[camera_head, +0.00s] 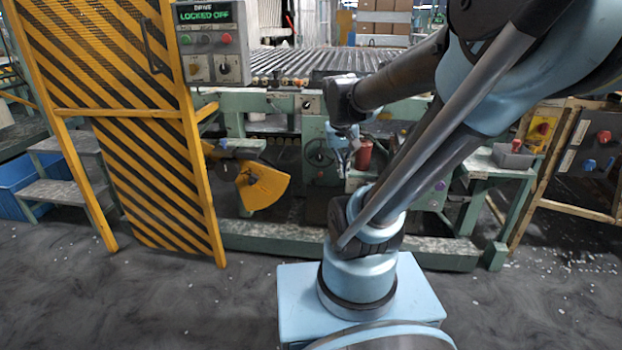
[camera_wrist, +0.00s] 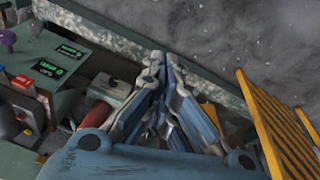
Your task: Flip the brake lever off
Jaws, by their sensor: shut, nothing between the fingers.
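My gripper (camera_head: 342,158) is in front of the green machine, left of a red cylinder (camera_head: 363,154). In the wrist view my gripper (camera_wrist: 161,62) has its fingers drawn together at the tips, with nothing visible between them. A black ball-ended handle (camera_wrist: 8,121) shows at the left edge. I cannot tell for sure which of these is the brake lever, or its position.
A yellow-and-black striped gate (camera_head: 125,110) stands at left. A control box (camera_head: 212,42) reads "LOCKED OFF". A yellow guard (camera_head: 262,186) sticks out low from the machine. A small panel with green displays (camera_wrist: 60,56) is near my gripper. The grey floor (camera_head: 150,300) at front left is clear.

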